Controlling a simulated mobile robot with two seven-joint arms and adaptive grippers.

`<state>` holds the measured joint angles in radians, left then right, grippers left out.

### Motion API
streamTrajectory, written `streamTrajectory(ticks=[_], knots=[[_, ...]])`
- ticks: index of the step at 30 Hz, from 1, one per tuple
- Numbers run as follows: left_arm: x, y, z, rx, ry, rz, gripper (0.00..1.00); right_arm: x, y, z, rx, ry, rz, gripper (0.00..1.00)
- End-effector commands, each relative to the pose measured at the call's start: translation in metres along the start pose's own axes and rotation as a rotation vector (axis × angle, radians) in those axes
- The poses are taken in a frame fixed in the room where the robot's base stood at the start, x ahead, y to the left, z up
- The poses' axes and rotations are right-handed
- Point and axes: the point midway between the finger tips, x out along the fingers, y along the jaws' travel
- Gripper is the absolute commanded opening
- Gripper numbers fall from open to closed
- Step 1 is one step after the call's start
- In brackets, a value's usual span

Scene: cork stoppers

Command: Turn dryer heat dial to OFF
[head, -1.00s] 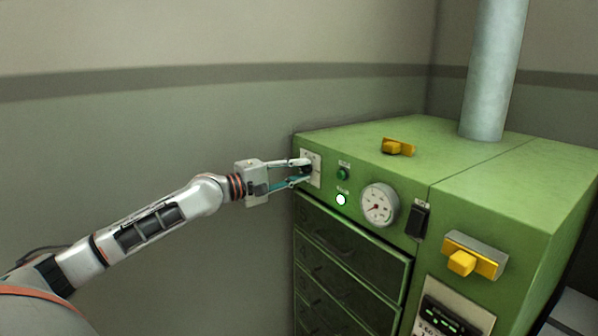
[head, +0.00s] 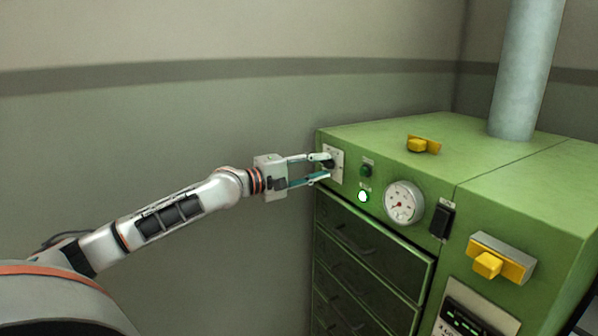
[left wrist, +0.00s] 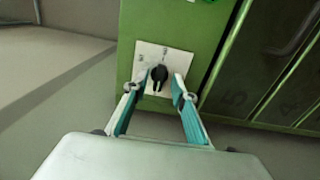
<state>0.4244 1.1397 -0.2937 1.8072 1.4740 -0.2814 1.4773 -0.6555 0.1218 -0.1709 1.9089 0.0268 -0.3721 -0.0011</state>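The green dryer (head: 400,150) stands at the right. Its heat dial is a black knob (left wrist: 159,75) on a white plate (left wrist: 150,55), at the dryer's upper left front corner. The plate also shows in the head view (head: 337,163). My left gripper (head: 325,168) is in front of the dial. In the left wrist view my left gripper (left wrist: 164,88) has its fingers spread, one on each side of the knob, with gaps between them and the knob. The plate's markings are too small to read. My right gripper is not in view.
Right of the plate are a dark green button (head: 366,170), a lit green lamp (head: 363,196), a round gauge (head: 404,203) and a black switch (head: 442,220). Yellow handles (head: 487,264) sit farther right and on top. Drawers (head: 370,245) are below. A wall is behind.

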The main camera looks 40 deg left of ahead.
Motion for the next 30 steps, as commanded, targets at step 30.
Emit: streamTrajectory(ticks=[30], knots=[[-0.079,-0.001,0.002,-0.005,-0.003,0.0,0.26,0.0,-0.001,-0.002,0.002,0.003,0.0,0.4]])
